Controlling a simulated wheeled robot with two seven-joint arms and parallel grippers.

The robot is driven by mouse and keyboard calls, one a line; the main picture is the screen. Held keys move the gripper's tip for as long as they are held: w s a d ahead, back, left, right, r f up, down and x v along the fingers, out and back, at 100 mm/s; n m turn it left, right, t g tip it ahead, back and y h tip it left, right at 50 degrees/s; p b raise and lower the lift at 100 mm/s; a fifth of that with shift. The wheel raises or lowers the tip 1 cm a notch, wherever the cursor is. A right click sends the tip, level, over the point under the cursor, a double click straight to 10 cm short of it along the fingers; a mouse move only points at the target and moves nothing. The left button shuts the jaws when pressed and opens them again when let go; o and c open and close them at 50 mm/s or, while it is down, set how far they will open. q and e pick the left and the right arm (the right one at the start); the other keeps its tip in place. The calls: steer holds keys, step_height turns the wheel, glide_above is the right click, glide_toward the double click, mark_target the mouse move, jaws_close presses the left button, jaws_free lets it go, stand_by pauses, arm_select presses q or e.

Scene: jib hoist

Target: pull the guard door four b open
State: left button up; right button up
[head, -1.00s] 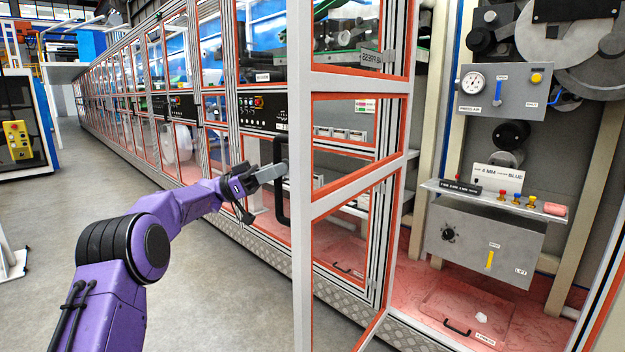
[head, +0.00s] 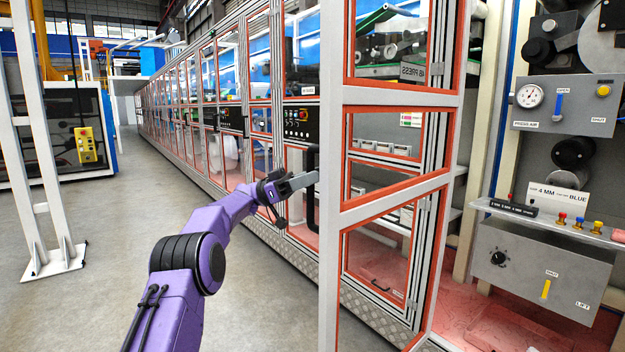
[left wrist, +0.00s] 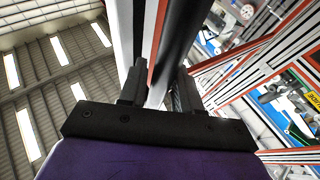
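The guard door (head: 330,150) is a tall grey frame with orange-red trim and clear panes. It stands swung out into the aisle, with the machine bay exposed to its right. A label reading 4B PRESS (head: 412,72) shows through its upper pane. A black upright bar handle (head: 311,206) is on the door's near edge. My left gripper (head: 304,181) is at the handle's upper part. In the left wrist view its fingers (left wrist: 160,88) lie on either side of the dark bar, close to the door's edge; it looks gripped. My right gripper is out of view.
The bay holds a grey gauge panel (head: 566,104), a ledge with coloured knobs (head: 550,222) and a lower control box (head: 540,268). A long row of closed guard panels runs back at left. A white post stand (head: 52,262) is on the left floor. The grey floor (head: 130,220) between is clear.

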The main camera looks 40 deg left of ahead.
arm_select(q)
steer(key=v, duration=0.7)
steer(key=shift+a+b, duration=0.2)
steer(key=shift+b, duration=0.2)
